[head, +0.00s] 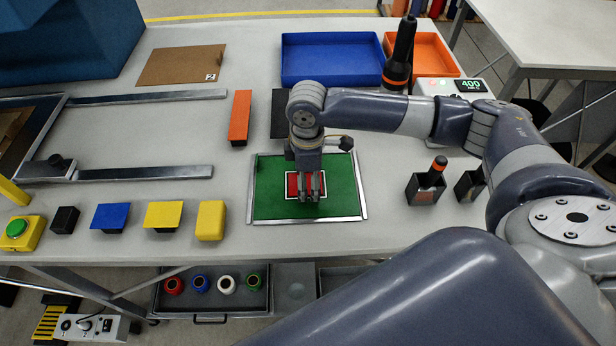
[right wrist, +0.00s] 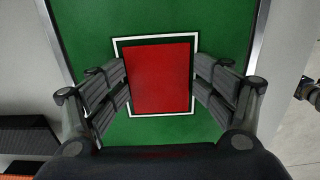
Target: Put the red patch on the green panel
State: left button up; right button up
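The red patch (head: 291,186) lies on the green panel (head: 344,185), inside the white square outline. In the right wrist view the patch (right wrist: 160,80) sits within the outline on the green (right wrist: 100,20), with a dark strip along its left and top edges. My right gripper (head: 309,199) points down over the patch and hides part of it in the head view. In the right wrist view its fingers (right wrist: 160,88) are spread, one pair on each side of the patch, with nothing seen clasped between them. My left gripper is not in view.
Left of the panel stand a yellow block (head: 210,220), a yellow plate (head: 163,215), a blue plate (head: 110,217) and a green button (head: 16,228). An orange block (head: 240,117) lies behind. Blue (head: 330,58) and orange (head: 430,52) trays stand at the back. Small black holders (head: 425,190) stand at right.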

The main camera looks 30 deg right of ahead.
aim_at(308, 184)
jog(key=shift+f, duration=0.15)
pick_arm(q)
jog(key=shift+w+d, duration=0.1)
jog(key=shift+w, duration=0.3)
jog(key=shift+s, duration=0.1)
pick_arm(e)
jog(key=shift+r, duration=0.3)
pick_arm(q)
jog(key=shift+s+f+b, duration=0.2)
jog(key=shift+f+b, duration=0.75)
pick_arm(e)
notch_tip(308, 184, up, 13)
jog(key=shift+f, duration=0.1)
